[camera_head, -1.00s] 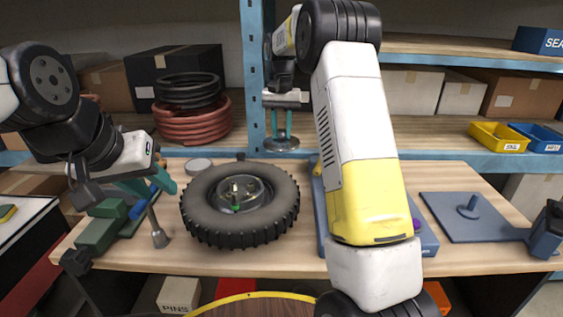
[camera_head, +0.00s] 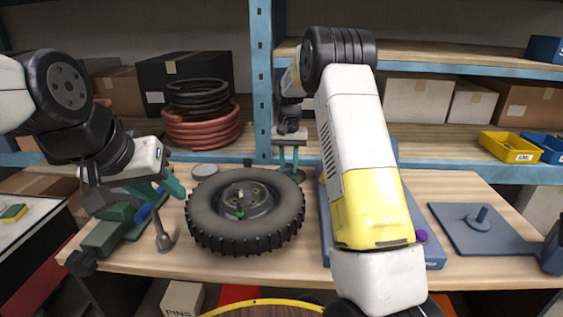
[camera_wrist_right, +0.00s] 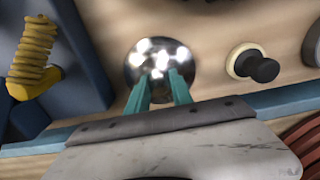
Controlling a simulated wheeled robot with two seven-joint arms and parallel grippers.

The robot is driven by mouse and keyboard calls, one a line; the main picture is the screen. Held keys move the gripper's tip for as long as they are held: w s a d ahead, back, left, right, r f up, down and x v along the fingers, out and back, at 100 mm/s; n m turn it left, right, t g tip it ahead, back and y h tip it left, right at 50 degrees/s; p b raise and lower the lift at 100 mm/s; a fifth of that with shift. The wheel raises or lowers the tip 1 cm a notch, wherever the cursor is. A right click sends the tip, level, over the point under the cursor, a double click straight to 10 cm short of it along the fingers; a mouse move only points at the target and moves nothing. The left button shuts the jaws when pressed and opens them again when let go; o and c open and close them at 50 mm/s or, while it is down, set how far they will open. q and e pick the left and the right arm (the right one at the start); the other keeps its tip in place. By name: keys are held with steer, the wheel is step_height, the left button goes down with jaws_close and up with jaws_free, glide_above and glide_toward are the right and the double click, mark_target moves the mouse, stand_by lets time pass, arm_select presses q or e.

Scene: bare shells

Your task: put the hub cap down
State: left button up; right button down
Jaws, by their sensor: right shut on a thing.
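The hub cap (camera_head: 288,175) is a shiny round metal disc at the back of the bench, just behind the wheel. It also shows in the right wrist view as a bright dome (camera_wrist_right: 160,58). My right gripper (camera_head: 288,160) points down and is shut on it. The cap is at or just above the wood; I cannot tell whether it touches. The wheel (camera_head: 211,228), a black knobbly tyre with a grey hub, lies flat on the bench. My left gripper (camera_head: 162,196) is empty, its teal fingers apart, over the green vise at the left.
A metal tool (camera_head: 164,240) stands left of the wheel. A grey disc (camera_head: 205,170) lies behind it. A blue plate with a peg (camera_head: 470,236) is at the right. The blue shelf upright (camera_head: 261,80) rises close to my right gripper.

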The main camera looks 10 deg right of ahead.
steer(key=shift+f, duration=0.15)
steer(key=c, duration=1.1)
jaws_free()
